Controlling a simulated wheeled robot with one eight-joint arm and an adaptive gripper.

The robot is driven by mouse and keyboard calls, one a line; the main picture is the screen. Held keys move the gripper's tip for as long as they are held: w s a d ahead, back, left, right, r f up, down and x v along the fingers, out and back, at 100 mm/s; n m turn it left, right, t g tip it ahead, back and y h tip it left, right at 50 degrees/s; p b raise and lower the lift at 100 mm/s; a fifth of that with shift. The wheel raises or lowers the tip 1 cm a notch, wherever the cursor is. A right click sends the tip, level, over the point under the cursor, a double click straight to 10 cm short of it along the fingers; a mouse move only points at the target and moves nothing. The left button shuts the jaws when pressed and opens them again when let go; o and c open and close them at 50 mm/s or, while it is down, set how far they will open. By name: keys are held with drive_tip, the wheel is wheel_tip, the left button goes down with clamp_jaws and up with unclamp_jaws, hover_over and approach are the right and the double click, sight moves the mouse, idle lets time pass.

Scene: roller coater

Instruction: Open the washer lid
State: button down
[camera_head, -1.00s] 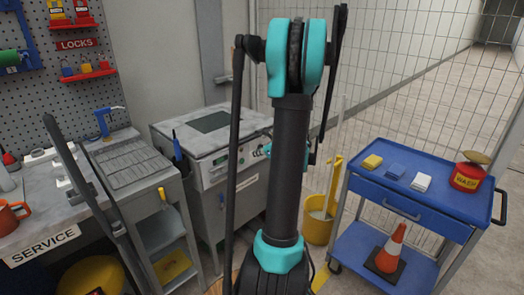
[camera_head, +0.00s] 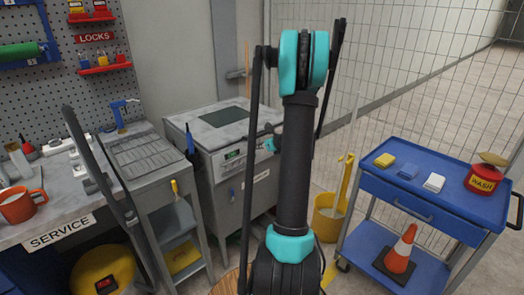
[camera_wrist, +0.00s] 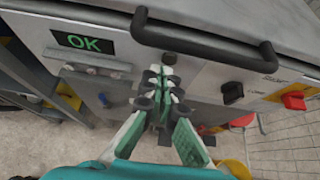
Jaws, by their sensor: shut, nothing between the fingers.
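The washer is a grey box-shaped machine (camera_head: 228,180) at centre left in the head view. Its flat lid (camera_head: 190,132), with a dark panel, lies shut on top. In the wrist view a black bar handle (camera_wrist: 205,42) runs along the lid's front edge, above the front panel with a green OK display (camera_wrist: 85,42). My gripper (camera_wrist: 160,88) is shut and empty, in front of the panel and below the handle in that view. I cannot tell whether it touches anything. In the head view my arm hides part of the washer's right side.
A red knob (camera_wrist: 294,101) is on the washer's front.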

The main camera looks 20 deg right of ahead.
drive_tip(key=shift+w+a+r, duration=0.1)
drive_tip(key=shift+w+r, duration=0.15)
drive_tip(key=shift+r, duration=0.75)
